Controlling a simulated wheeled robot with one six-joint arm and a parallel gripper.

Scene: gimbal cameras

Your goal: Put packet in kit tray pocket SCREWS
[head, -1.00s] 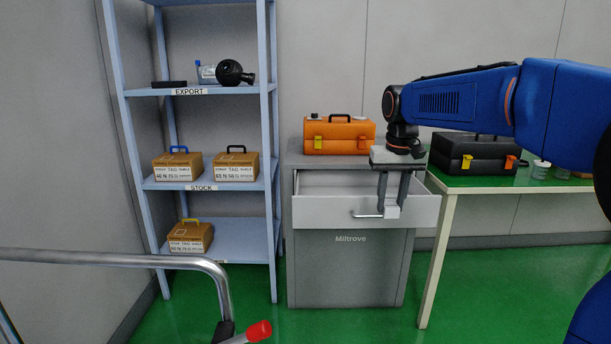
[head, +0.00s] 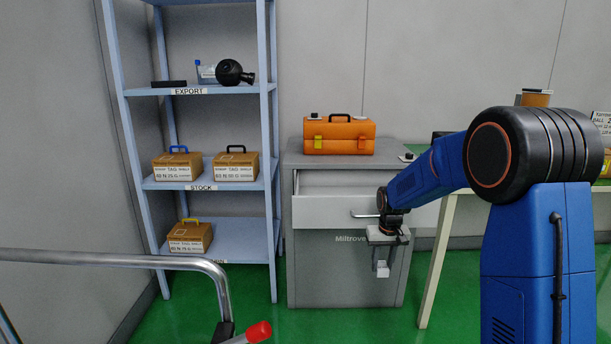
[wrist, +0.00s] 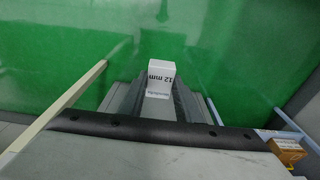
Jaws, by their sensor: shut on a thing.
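My gripper (head: 382,255) hangs in front of the grey cabinet, below its open drawer. It is shut on a small white packet (head: 383,271), which sticks out below the fingers. In the wrist view the packet (wrist: 160,77) reads "12 mm" and sits between the two grey fingertips (wrist: 155,98), with green floor beyond. I cannot make out a kit tray or a pocket marked SCREWS in any view.
The drawer (head: 335,211) stands open under an orange case (head: 339,136). A blue shelf rack (head: 272,190) with tan boxes is at left. A table with a pale leg (head: 436,262) is at right, partly hidden by my arm. A metal rail (head: 110,260) crosses the lower left.

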